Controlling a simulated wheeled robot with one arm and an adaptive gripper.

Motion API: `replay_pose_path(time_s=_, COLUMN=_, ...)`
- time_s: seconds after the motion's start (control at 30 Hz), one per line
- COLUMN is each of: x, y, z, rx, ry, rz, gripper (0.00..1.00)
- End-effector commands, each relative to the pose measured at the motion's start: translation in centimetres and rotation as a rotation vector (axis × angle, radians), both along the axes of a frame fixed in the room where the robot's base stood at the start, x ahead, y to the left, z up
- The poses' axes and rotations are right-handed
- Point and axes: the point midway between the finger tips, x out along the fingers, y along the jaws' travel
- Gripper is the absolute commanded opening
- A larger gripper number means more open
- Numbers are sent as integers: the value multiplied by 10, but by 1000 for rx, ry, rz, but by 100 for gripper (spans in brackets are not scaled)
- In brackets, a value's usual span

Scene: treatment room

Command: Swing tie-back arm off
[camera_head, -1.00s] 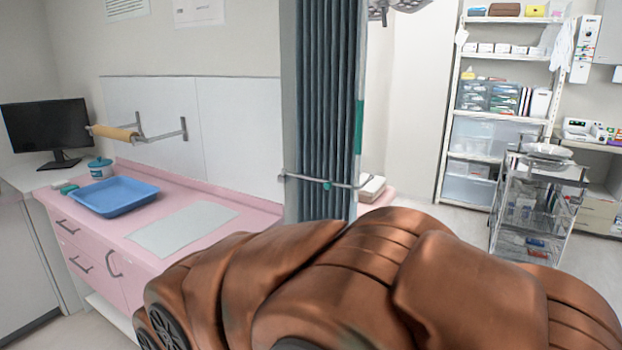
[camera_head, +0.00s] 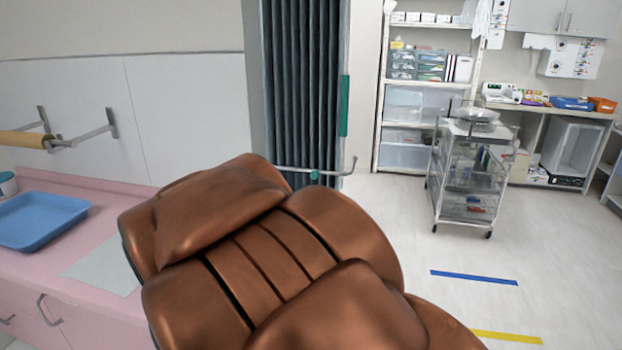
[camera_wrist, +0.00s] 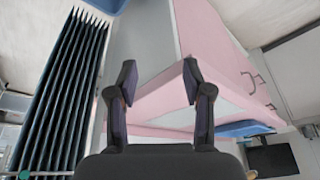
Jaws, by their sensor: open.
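The tie-back arm is a thin silver bar (camera_head: 335,174) across the front of the dark blue-grey folded curtain (camera_head: 305,85). It carries a green knob (camera_head: 314,175), and its right end bends up beyond the curtain. In the wrist view the curtain (camera_wrist: 62,95) runs along the left, and the green knob (camera_wrist: 24,174) with a bit of bar shows at the bottom left corner. My gripper (camera_wrist: 160,80) is open and empty, apart from the bar, to the right of the curtain. It does not show in the head view.
The large brown padded shape (camera_head: 250,250), seemingly a chair, fills the foreground. A pink counter (camera_head: 110,215) with a blue tray (camera_head: 40,220) is at left. A wire cart (camera_head: 470,180) stands at right on open floor (camera_head: 400,230).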

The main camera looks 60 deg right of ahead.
Motion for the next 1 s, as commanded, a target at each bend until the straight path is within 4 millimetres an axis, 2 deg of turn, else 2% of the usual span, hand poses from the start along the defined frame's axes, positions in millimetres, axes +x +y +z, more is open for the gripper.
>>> replay_pose_path(time_s=0.03, x=16, y=-23, z=-2, rx=-30, ry=-50, rz=-62, gripper=50)
replay_pose_path(time_s=0.13, x=47, y=-73, z=1, rx=-104, ry=-166, rz=-177, gripper=50)
replay_pose_path(time_s=0.3, x=79, y=-165, z=15, rx=-264, ry=-353, rz=-355, gripper=50)
replay_pose_path(time_s=0.43, x=86, y=-236, z=33, rx=-415, ry=-485, rz=-470, gripper=50)
replay_pose_path(time_s=0.6, x=76, y=-319, z=62, rx=-634, ry=-637, rz=-583, gripper=50)
replay_pose_path(time_s=0.7, x=64, y=-354, z=78, rx=-750, ry=-703, rz=-625, gripper=50)
replay_pose_path(time_s=0.8, x=54, y=-377, z=94, rx=-846, ry=-757, rz=-646, gripper=50)
replay_pose_path(time_s=1.0, x=43, y=-396, z=108, rx=-938, ry=-806, rz=-663, gripper=50)
